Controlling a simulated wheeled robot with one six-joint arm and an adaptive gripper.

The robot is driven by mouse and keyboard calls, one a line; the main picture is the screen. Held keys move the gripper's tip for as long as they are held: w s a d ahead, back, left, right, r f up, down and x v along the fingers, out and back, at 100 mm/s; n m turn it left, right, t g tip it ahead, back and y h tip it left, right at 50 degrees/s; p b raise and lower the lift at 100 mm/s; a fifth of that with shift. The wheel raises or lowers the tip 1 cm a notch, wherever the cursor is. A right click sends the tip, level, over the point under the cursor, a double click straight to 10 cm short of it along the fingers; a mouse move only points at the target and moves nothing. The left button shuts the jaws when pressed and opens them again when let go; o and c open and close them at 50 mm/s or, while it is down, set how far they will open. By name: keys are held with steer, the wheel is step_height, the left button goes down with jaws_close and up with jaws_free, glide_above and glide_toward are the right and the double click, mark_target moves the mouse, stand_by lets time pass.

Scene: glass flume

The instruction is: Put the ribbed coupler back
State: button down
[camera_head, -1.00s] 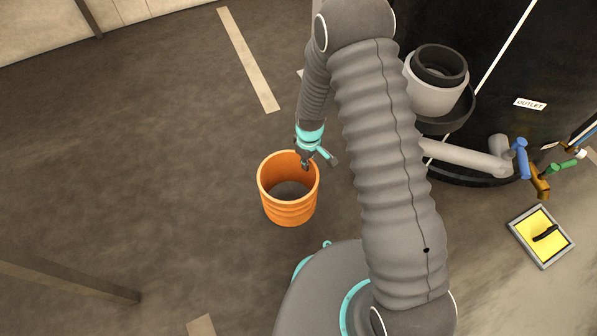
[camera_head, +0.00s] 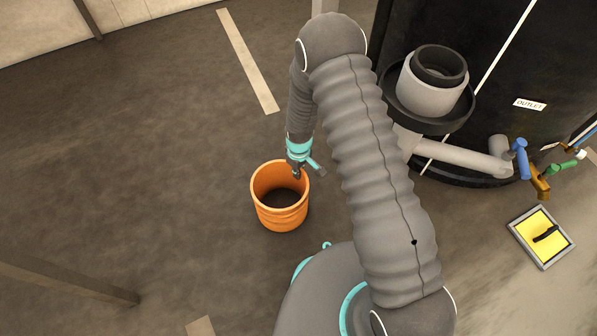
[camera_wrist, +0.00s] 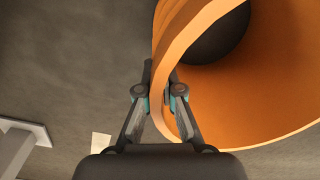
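The orange ribbed coupler (camera_head: 281,214) is a wide, open-topped cylinder with ribs around its lower part, seen at the middle of the head view. It stands roughly upright; whether it touches the floor I cannot tell. My gripper (camera_head: 297,171) is at its far rim, pointing down. In the wrist view the coupler's wall (camera_wrist: 185,35) passes between the fingertips of my gripper (camera_wrist: 162,88), which are closed on it. The inside of the coupler looks dark at the bottom.
A grey upright pipe (camera_head: 430,97) with a black inner ring stands in a round black dish (camera_head: 463,115) beside a black tank labelled OUTLET (camera_head: 530,104).

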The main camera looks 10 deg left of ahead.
steer(key=shift+f, duration=0.15)
steer(key=c, duration=1.3)
jaws_free()
